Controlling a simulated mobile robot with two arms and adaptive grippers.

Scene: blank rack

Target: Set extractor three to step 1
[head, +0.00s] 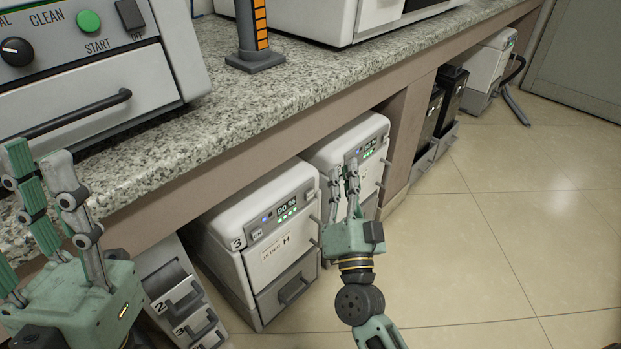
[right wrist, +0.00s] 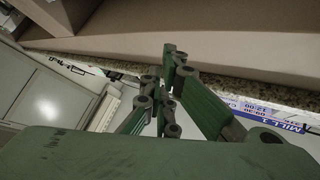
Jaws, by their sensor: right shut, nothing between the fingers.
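Extractor three (head: 240,262) is a white box under the counter, marked "3". Its front panel (head: 283,211) has a small lit display that seems to read 90, a row of green lights and a blue light. A small button shows at the panel's left end. My right gripper (head: 344,170) is shut and empty, to the right of that panel and in front of the neighbouring white unit (head: 340,139). I cannot tell whether it touches that unit. Its closed fingers also show in the right wrist view (right wrist: 168,85). My left gripper (head: 38,153) is open and empty at the far left.
The granite counter (head: 235,105) overhangs the units. On it stand a machine with a START button (head: 88,21) and an orange-black post (head: 252,35). Numbered drawers (head: 180,300) are left of extractor three. Black containers (head: 448,90) stand farther right. The tiled floor (head: 480,240) is clear.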

